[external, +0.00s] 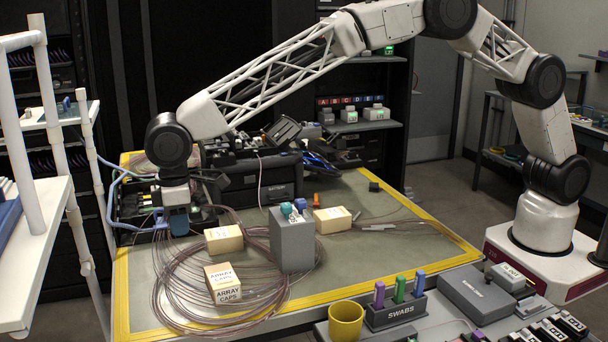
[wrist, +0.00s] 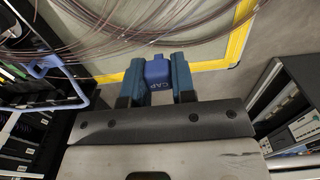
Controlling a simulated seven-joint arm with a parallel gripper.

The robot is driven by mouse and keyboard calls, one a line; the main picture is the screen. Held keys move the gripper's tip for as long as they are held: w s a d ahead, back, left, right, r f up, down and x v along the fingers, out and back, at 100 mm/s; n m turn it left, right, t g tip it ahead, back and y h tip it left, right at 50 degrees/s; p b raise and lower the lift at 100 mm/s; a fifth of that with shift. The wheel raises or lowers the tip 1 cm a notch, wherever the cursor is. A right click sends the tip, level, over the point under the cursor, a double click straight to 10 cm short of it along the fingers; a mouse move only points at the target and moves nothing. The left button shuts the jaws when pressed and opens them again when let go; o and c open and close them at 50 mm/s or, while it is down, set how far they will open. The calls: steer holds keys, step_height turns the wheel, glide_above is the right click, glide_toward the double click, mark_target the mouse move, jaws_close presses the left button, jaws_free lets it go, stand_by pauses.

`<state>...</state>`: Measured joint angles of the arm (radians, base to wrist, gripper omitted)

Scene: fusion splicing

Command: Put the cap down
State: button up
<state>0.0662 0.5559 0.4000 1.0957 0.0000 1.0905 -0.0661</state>
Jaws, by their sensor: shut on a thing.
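My gripper (external: 177,222) is at the left side of the work table, low beside the black equipment and the coiled fibres. In the wrist view my gripper (wrist: 157,76) is shut on a blue cap (wrist: 157,70) marked CAP. The cap sits between the two dark blue fingers, its lettered side showing. In the external view I cannot tell the cap clearly from the blue fingers. Two boxes labelled ARRAY CAPS (external: 223,284) and a similar box (external: 224,239) stand on the mat to the right of my gripper.
A grey block (external: 291,240) with teal and blue pieces on top stands mid-mat. Loose brown fibre coils (external: 165,275) spread over the left of the mat. A yellow cup (external: 346,322) and swab holder (external: 396,312) stand in front. The mat's right side is mostly clear.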

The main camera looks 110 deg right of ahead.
step_height(320, 180, up, 10)
steer(key=shift+f, duration=0.2)
steer(key=s+d+m, duration=0.2)
steer(key=s+m, duration=0.7)
steer(key=s, duration=2.8)
steer(key=shift+a+f, duration=0.15)
steer(key=shift+f, duration=1.05)
steer(key=shift+a+f, duration=0.1)
steer(key=shift+f, duration=1.1)
glide_above(271, 212)
steer(key=shift+f, duration=0.75)
